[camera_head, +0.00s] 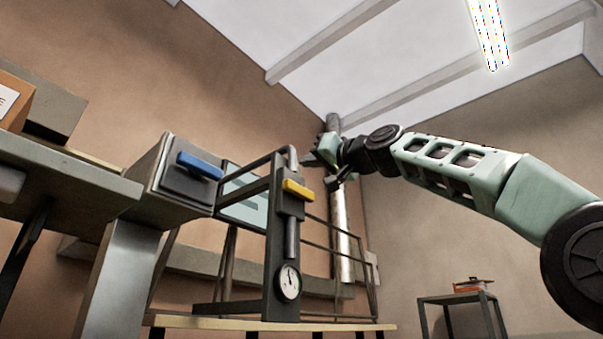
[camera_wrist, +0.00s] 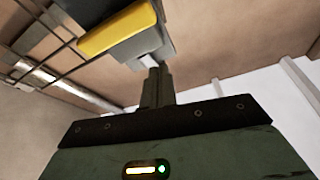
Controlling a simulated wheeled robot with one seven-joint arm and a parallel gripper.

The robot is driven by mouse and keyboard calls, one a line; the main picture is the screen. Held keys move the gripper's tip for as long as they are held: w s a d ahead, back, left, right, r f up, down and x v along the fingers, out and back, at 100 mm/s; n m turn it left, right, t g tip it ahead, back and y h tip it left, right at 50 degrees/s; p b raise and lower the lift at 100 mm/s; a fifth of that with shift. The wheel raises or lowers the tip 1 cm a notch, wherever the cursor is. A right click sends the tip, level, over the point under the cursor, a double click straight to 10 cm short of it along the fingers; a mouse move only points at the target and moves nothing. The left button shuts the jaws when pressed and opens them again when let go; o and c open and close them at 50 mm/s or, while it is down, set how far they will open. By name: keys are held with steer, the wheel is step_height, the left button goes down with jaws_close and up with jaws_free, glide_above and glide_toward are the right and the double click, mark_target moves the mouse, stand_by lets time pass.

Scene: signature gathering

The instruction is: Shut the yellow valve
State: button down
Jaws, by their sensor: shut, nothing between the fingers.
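The yellow valve handle (camera_head: 298,190) is a flat bar on a dark box, mounted on an upright grey panel above a round gauge (camera_head: 288,282). In the head view the bar lies nearly level, tilted slightly down to the right. My gripper (camera_head: 312,160) is up and to the right of the handle, its fingers pointing left toward the panel's top. In the wrist view the yellow handle (camera_wrist: 117,28) shows at the upper left, beyond the fingertips. My gripper (camera_wrist: 150,66) is shut and empty there. I cannot tell whether it touches the valve box.
A blue handle (camera_head: 200,165) sits on a grey box to the left of the panel. A metal frame with rails (camera_head: 335,235) stands behind the valve panel. A desk (camera_head: 75,175) is at the left, and a small table (camera_head: 460,298) stands at the lower right.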

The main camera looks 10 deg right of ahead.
steer(key=shift+b+v, duration=1.8)
steer(key=shift+v, duration=1.2)
steer(key=shift+w+d, duration=0.2)
